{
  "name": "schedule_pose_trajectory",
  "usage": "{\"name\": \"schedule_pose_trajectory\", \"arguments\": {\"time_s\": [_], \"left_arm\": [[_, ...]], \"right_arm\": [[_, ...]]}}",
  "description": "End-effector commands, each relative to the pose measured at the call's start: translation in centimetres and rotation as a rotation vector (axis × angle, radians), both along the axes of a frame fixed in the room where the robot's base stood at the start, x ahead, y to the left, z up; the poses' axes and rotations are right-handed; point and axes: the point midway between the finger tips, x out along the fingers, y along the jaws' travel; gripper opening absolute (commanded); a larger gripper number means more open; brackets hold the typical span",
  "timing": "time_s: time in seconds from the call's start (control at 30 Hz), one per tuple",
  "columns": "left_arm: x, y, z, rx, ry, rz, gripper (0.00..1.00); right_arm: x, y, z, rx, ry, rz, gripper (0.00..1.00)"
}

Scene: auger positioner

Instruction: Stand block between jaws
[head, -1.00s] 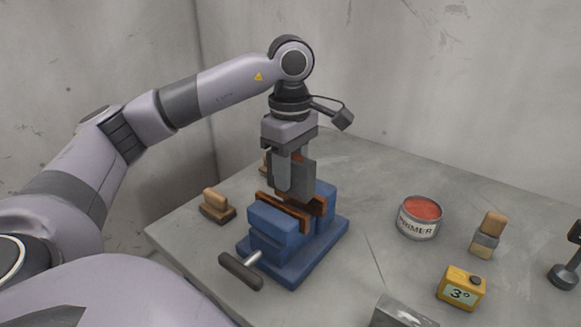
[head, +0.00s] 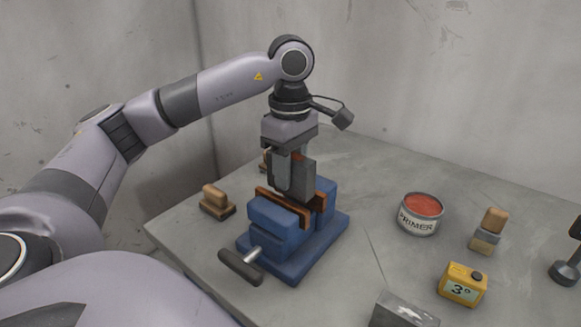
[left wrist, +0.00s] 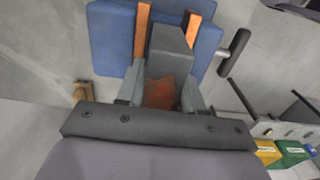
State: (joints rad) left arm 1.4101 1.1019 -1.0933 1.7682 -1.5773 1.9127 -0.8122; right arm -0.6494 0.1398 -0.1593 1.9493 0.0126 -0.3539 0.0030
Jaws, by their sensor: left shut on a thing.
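The blue vise (head: 275,215) stands on the bench with copper-coloured jaw faces (head: 283,206) and a dark handle (head: 241,267) at its front. My left gripper (head: 288,178) points straight down above it and is shut on the grey block (head: 305,178). The block is upright, with a reddish patch at its gripper end. In the left wrist view the block (left wrist: 172,45) reaches from my left gripper (left wrist: 163,98) toward the gap between the two jaw faces (left wrist: 142,30). Its lower end is partly hidden, so I cannot tell whether it touches the vise.
A primer can (head: 420,214), a wooden-handled brush (head: 488,232), a yellow gauge marked 3° (head: 462,285) and a grey metal block (head: 402,312) lie on the right. A wooden-handled tool (head: 216,202) lies left of the vise. The bench between vise and can is clear.

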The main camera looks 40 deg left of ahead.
Motion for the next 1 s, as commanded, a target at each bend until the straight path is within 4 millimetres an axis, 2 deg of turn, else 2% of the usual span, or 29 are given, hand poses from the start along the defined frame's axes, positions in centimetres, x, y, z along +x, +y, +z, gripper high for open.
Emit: {"name": "schedule_pose_trajectory", "arguments": {"time_s": [0.77,0.8,0.87,1.0], "left_arm": [[0.1,0.0,-1.7,-0.001,-0.008,0.001,0.00],[0.1,0.0,-1.6,-0.002,-0.009,0.001,0.46],[0.1,0.0,-1.6,-0.001,-0.008,0.001,0.66],[0.0,0.0,-1.7,0.000,-0.005,0.000,0.66]], "right_arm": [[0.0,0.0,-1.5,0.000,0.000,0.000,0.43],[0.0,0.0,-1.4,0.000,0.000,0.000,0.43],[0.0,0.0,-1.3,0.000,0.000,0.000,0.43],[0.0,0.0,-1.3,0.000,0.000,0.000,0.43]]}}
